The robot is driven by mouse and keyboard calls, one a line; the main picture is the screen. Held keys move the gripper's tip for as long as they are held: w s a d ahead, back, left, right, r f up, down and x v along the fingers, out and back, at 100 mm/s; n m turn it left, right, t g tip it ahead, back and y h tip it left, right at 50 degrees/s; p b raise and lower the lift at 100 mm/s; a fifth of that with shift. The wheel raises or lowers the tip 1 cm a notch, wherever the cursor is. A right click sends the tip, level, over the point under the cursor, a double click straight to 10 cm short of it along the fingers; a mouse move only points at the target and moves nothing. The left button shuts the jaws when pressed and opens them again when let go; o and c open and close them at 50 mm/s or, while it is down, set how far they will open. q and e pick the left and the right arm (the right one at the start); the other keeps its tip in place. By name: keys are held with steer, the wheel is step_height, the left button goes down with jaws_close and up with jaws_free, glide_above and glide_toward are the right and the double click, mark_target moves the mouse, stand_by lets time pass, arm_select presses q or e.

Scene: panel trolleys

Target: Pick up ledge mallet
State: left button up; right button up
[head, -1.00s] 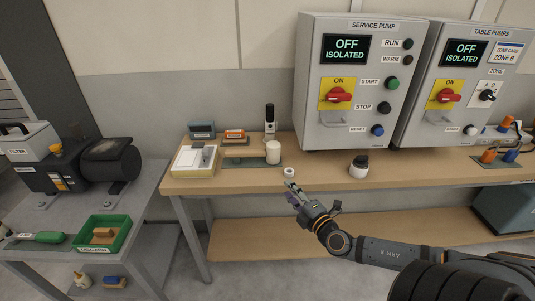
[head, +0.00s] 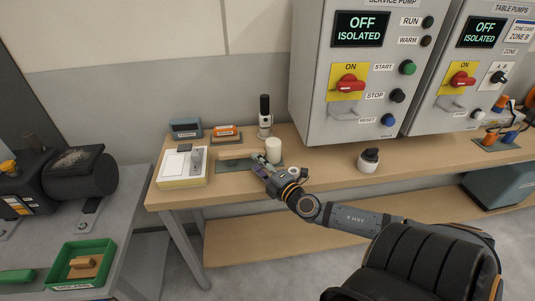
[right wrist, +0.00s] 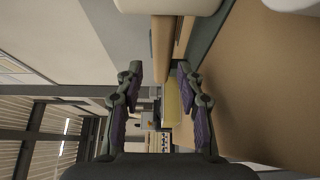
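The mallet lies on a dark green mat (head: 292,151) on the wooden bench, with a white cylindrical head (head: 274,150) and a pale wooden handle (head: 236,154) pointing left. My right gripper (head: 259,162) is at the front edge of the mat, beside the mallet near where head and handle meet. In the right wrist view my right gripper (right wrist: 159,68) is open, and the wooden handle (right wrist: 162,48) shows between its fingertips, with the white head (right wrist: 168,5) at the top edge. I cannot tell whether the fingers touch it. My left gripper is not in view.
A yellow-and-white box (head: 181,168) stands left of the mat. A dark-capped jar (head: 368,160) stands to the right, below the service pump panel (head: 340,100). A green tray (head: 82,263) sits on the left trolley.

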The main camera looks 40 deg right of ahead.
mark_target(244, 156)
steer(key=shift+w, duration=1.05)
steer(key=shift+w+r+p, duration=0.1)
steer(key=shift+w+p, duration=0.15)
steer(key=shift+p, duration=0.05)
steer(key=w, duration=0.1)
steer(key=w+p, duration=0.1)
steer(key=w, duration=0.1)
steer(key=w+p, duration=0.1)
steer(key=shift+w+a, duration=0.2)
steer(key=shift+a, duration=0.15)
steer(key=shift+w+f, duration=0.15)
steer(key=shift+f, duration=0.1)
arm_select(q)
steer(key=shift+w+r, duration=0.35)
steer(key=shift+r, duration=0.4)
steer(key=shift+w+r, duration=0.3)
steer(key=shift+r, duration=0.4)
arm_select(e)
jaws_close()
